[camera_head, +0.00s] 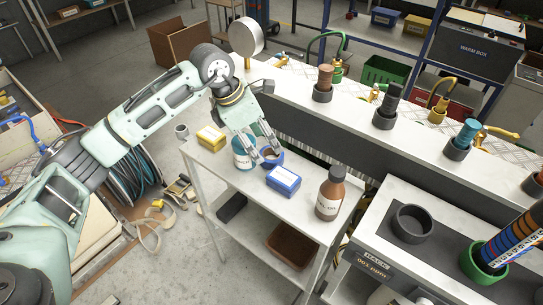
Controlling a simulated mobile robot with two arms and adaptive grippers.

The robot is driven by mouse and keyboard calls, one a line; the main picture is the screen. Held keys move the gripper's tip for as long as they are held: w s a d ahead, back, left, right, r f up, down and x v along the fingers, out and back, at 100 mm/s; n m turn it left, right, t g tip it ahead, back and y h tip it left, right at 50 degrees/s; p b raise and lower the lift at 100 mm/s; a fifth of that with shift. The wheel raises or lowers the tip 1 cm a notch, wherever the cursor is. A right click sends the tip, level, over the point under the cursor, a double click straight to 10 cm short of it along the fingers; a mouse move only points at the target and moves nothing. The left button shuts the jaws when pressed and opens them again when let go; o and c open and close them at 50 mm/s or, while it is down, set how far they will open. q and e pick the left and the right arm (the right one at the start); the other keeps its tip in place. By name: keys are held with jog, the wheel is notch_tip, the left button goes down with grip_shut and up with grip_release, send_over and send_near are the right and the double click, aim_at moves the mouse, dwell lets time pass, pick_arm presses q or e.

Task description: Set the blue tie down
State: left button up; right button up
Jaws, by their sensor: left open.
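A blue ring-shaped tie (271,161) appears to lie on the white top of a small side table (210,168). My left gripper (264,153) reaches down over the table from the left. Its jaws are open, with the fingertips close around the tie. One finger partly covers the tie, so I cannot tell whether they touch. My right gripper is not in view.
A long bench (345,112) with dark cylindrical holders runs behind. Bare tabletop shows near the front edge.

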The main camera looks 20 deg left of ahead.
aim_at(271, 153)
pick_arm(q)
jog(key=p+x, duration=0.1)
jog(key=x, duration=0.4)
jog(key=shift+d+r, duration=0.1)
jog(key=shift+d, duration=0.1)
jog(key=c, duration=1)
jog(key=shift+o, duration=0.2)
jog(key=shift+r, duration=0.1)
